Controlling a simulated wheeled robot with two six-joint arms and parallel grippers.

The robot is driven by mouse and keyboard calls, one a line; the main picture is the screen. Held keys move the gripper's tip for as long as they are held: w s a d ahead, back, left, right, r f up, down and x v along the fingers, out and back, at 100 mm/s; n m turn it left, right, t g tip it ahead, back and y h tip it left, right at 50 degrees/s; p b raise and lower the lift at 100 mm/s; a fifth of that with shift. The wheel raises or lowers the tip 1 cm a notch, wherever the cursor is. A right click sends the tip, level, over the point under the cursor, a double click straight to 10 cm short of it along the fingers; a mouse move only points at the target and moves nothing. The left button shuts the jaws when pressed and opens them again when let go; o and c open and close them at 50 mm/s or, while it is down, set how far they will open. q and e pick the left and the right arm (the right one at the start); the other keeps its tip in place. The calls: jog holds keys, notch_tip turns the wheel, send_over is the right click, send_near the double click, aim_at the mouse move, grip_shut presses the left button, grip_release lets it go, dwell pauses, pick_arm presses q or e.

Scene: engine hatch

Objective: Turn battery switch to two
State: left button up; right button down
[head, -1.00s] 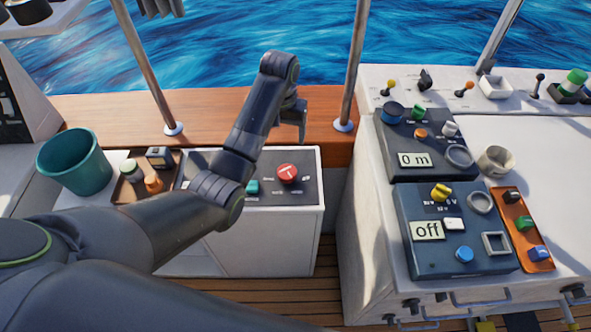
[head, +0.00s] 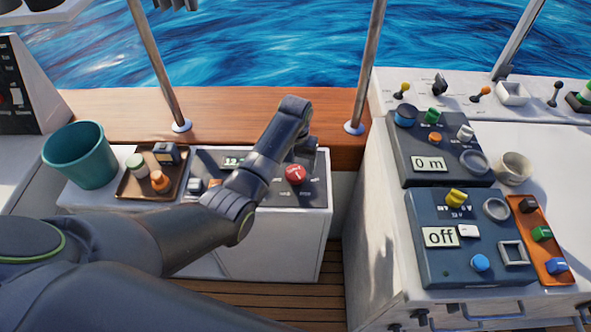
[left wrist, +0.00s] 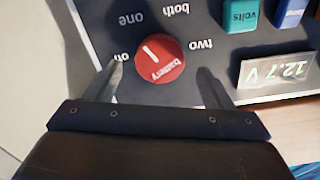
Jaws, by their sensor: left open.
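The battery switch is a round red knob (head: 295,174) on the dark panel of the white cabinet. In the left wrist view the knob (left wrist: 160,62) shows upside-down "battery" lettering and a white mark slanting to the upper left, towards "one". Upside-down labels around it include "both" at the top and "two" (left wrist: 201,44) on the right; a left label is partly covered by a finger. My left gripper (left wrist: 159,68) is open, with one finger on each side of the knob; I cannot tell whether they touch it. In the head view the left gripper (head: 304,150) is just above the knob, fingers mostly hidden.
Beside the knob are a teal volts button (left wrist: 240,17), a blue button (left wrist: 290,12) and a 12.7 V display (left wrist: 273,70). A brown tray (head: 130,186) of small items and a teal bucket (head: 80,155) stand left. A console (head: 455,270) stands right; metal posts rise behind.

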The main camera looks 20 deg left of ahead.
aim_at(295, 172)
pick_arm(q)
jog(key=shift+f, duration=1.7)
pick_arm(e)
jog(key=shift+d+f, duration=0.1)
jog(key=shift+d, duration=0.25)
pick_arm(q)
jog(key=c, duration=1)
jog(key=shift+o, duration=0.2)
pick_arm(e)
jog(key=shift+r, duration=0.2)
